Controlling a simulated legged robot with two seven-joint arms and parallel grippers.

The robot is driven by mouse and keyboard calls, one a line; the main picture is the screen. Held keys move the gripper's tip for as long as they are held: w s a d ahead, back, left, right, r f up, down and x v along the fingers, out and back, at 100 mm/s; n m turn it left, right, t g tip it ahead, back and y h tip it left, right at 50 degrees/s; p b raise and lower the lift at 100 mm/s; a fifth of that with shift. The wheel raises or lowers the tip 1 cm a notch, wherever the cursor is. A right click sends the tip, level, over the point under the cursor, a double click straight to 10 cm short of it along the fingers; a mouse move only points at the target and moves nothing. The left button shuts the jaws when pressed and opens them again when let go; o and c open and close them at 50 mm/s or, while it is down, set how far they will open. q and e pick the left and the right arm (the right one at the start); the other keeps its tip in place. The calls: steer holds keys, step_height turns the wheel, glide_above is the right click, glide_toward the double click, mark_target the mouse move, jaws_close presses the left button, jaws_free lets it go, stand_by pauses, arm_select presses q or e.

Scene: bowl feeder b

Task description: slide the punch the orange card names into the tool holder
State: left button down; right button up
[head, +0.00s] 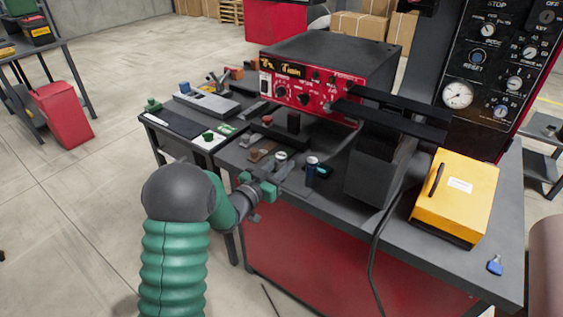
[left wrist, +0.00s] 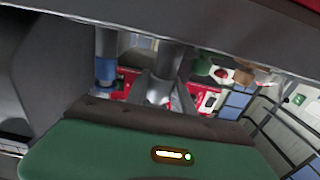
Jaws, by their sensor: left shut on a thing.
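My left gripper (head: 268,188) has green fingers and is low over the near left part of the grey bench. It is shut on a grey cylinder (left wrist: 166,65), seemingly a punch, which stands out past the green finger in the left wrist view. A blue-banded cylinder (head: 311,166) stands upright just right of the gripper, apart from it. It also shows in the left wrist view (left wrist: 105,68). I cannot make out the orange card or its words, nor clearly pick out the tool holder. My right gripper is out of view.
A red-fronted control box (head: 303,92) stands behind the gripper. Dark rails (head: 395,112) reach over the bench to its right. A yellow case (head: 455,197) sits further right. A cluttered side table (head: 172,122) adjoins at left. A cable hangs over the front edge.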

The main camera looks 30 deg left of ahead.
mark_target(277, 159)
arm_select(q)
steer(key=shift+a+r, duration=0.1)
steer(key=shift+a, duration=0.05)
steer(key=shift+r+p, duration=1.2)
steer(key=shift+r, duration=0.3)
steer(key=shift+f, duration=0.15)
